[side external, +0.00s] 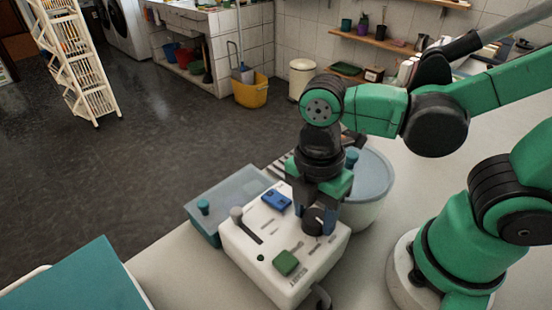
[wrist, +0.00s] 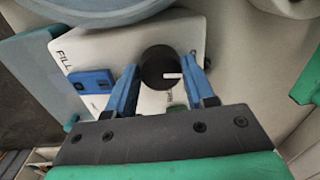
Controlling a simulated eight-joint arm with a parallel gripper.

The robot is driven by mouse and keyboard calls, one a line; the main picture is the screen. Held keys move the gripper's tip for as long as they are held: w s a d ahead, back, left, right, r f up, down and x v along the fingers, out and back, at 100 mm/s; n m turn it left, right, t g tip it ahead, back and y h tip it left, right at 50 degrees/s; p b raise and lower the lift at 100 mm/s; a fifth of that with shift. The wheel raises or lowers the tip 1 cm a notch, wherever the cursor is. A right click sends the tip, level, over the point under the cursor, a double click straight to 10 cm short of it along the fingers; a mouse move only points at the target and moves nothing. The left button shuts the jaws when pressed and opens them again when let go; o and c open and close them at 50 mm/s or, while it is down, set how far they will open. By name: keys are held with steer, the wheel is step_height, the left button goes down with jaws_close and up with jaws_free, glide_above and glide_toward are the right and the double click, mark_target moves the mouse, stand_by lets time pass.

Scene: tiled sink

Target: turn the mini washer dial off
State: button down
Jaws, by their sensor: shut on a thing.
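The mini washer (side external: 285,250) is a white box on the counter; its white top also shows in the wrist view (wrist: 120,45). Its round black dial (wrist: 158,62) has a white pointer mark aimed to the right in the wrist view. My gripper (wrist: 160,72) has its blue fingers on either side of the dial, shut on it. In the side view my gripper (side external: 316,222) points down over the washer's right part, and the fingers partly hide the dial. The panel also bears a blue switch (side external: 276,201), a green button (side external: 286,262) and a grey-knobbed lever (side external: 237,214).
A teal translucent box (side external: 207,227) stands left of the washer. A lidded white tub (side external: 366,185) stands close behind my gripper on the right. A teal panel (side external: 75,285) is at the lower left. The counter in front of the washer is mostly bare.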

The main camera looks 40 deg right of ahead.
mark_target(312, 215)
steer(key=shift+n, duration=0.8)
steer(key=shift+c, duration=1.5)
jaws_free()
steer(key=shift+r, duration=0.1)
steer(key=shift+w+r, duration=0.15)
steer(key=shift+r, duration=2.55)
